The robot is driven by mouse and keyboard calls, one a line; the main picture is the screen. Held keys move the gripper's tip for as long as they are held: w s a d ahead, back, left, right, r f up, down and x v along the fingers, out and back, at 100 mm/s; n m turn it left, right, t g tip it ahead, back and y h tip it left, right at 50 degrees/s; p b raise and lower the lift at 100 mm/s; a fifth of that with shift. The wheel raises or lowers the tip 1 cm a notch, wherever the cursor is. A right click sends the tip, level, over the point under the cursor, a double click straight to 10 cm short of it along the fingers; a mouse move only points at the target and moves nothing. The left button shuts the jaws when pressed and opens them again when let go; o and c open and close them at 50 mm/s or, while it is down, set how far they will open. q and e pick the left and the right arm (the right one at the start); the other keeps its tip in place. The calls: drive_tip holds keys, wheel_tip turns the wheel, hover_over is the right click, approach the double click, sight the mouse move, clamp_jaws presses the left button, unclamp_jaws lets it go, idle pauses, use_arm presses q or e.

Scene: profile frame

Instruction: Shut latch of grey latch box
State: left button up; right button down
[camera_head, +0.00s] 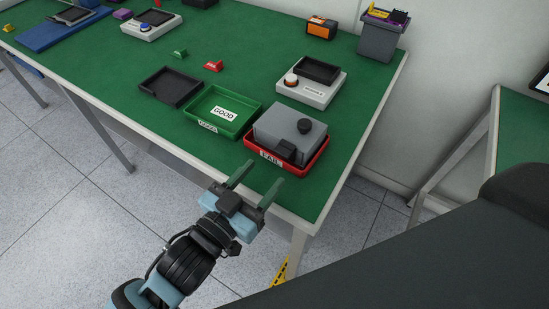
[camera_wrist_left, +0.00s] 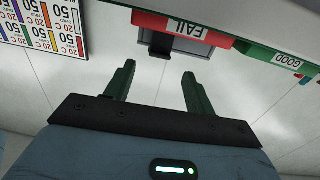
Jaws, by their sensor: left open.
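The grey latch box (camera_head: 280,128) sits in the red FAIL tray (camera_head: 262,157) at the table's front right. It has a black round knob on top and a black latch (camera_head: 286,150) on its front side, sticking out. In the left wrist view the tray (camera_wrist_left: 232,43) shows at the top, with a black part, seemingly the latch (camera_wrist_left: 178,46), by its label. My left gripper (camera_head: 264,172) is open and empty, in front of the tray, apart from the box; its fingers also show in the left wrist view (camera_wrist_left: 159,69). My right gripper is not seen.
A green GOOD tray (camera_head: 251,118) stands left of the red tray, and a black tray (camera_head: 171,86) beyond it. A white device (camera_head: 312,91) with an orange knob stands behind the box. The table's front edge (camera_head: 195,160) runs near my gripper.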

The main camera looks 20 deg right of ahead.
sight(281, 154)
use_arm(q)
drive_tip(key=x, duration=0.5)
drive_tip(key=shift+w+d, duration=0.2)
drive_tip(key=shift+d, duration=0.1)
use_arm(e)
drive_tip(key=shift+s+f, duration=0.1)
